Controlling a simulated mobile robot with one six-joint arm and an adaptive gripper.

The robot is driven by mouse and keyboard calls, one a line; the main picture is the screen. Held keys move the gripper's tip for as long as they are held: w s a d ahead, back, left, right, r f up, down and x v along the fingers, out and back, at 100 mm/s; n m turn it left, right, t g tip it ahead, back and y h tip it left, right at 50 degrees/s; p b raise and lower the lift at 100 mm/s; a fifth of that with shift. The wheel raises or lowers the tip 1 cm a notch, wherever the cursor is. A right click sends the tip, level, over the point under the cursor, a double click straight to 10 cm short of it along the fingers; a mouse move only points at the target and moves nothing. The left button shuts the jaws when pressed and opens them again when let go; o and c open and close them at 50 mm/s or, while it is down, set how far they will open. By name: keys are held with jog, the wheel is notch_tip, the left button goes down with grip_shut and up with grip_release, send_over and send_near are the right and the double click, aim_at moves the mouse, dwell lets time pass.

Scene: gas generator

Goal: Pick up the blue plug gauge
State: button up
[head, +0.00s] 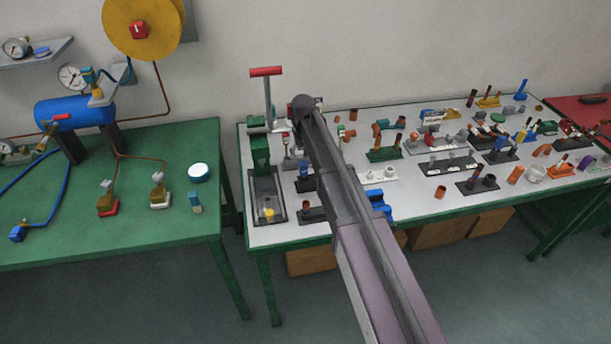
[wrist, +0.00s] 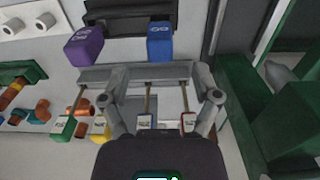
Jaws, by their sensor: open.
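The one with the blue-edged handle (wrist: 145,121), which looks like the blue plug gauge, is between my fingers. A red-edged one (wrist: 188,122) is close to my right finger, and a green one (wrist: 61,128) lies to the left, outside my fingers. My gripper (wrist: 160,78) is open and empty, its fingers spread over the rack. Whether they touch the rack is unclear. In the head view my arm hides this spot.
Beyond the rack are a purple block (wrist: 84,46) and a blue block (wrist: 160,43). Dark green structure (wrist: 254,110) stands close on the right. The white-topped table (head: 350,222) holds many fittings. A green table (head: 120,225) stands left, across a gap.

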aim_at(304, 170)
jog(key=shift+f+b, duration=1.05)
jog(key=shift+f, duration=0.25)
jog(key=shift+f, duration=0.1)
jog(key=shift+w+f+b, duration=0.1)
jog(key=shift+f+b, duration=2.4)
jog(key=shift+b, duration=0.1)
jog(key=c, duration=1.1)
